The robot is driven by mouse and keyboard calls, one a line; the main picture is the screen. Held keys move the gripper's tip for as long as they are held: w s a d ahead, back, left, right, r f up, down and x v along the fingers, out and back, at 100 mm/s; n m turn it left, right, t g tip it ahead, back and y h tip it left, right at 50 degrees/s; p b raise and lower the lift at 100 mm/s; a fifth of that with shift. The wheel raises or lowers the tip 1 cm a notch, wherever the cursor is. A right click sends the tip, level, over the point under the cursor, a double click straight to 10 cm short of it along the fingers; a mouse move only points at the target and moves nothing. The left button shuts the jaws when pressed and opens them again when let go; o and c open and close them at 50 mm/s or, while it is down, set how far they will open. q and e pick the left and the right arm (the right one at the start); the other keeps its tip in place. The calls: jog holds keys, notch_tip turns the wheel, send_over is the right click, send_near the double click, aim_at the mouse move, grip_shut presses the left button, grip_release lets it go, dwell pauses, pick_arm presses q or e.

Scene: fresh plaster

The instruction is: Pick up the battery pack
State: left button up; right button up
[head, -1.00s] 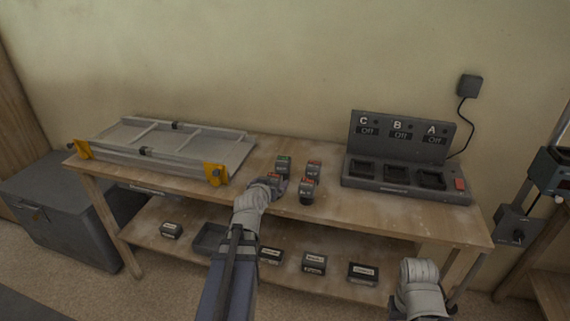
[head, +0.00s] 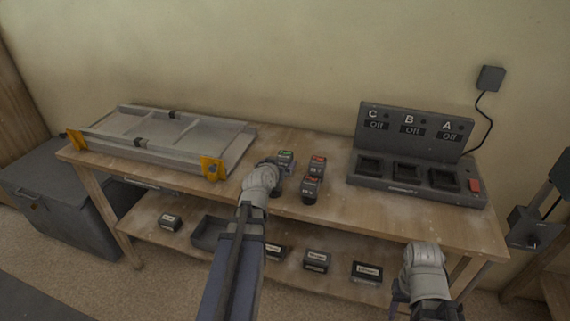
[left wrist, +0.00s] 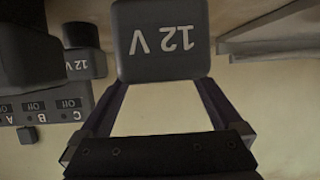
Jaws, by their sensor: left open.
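Several dark battery packs stand on the workbench. One has a green top (head: 286,157); two have red tops, one at the back (head: 317,163) and one in front (head: 311,188). Another was visible at the front left earlier and is now mostly hidden behind my left gripper (head: 274,178). In the left wrist view, a grey pack marked "12 V" (left wrist: 160,42) stands at the tips of my open left gripper (left wrist: 160,88), between or just beyond them; I cannot tell if they touch. My right gripper (head: 402,290) is at lower right, away from the packs, its fingers unclear.
A charger (head: 415,190) with bays C, B and A, all reading Off, stands right on the bench (head: 330,222). A grey frame with yellow clamps (head: 213,168) lies left. The lower shelf holds a tray (head: 210,232) and several dark boxes (head: 317,261).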

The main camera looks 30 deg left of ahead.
aim_at(283, 158)
pick_arm(q)
jog(key=shift+b+x, duration=0.95)
jog(key=shift+x, duration=2.5)
jog(key=shift+d+r, duration=0.2)
jog(key=shift+r, duration=0.05)
jog(key=shift+c, duration=0.7)
grip_shut()
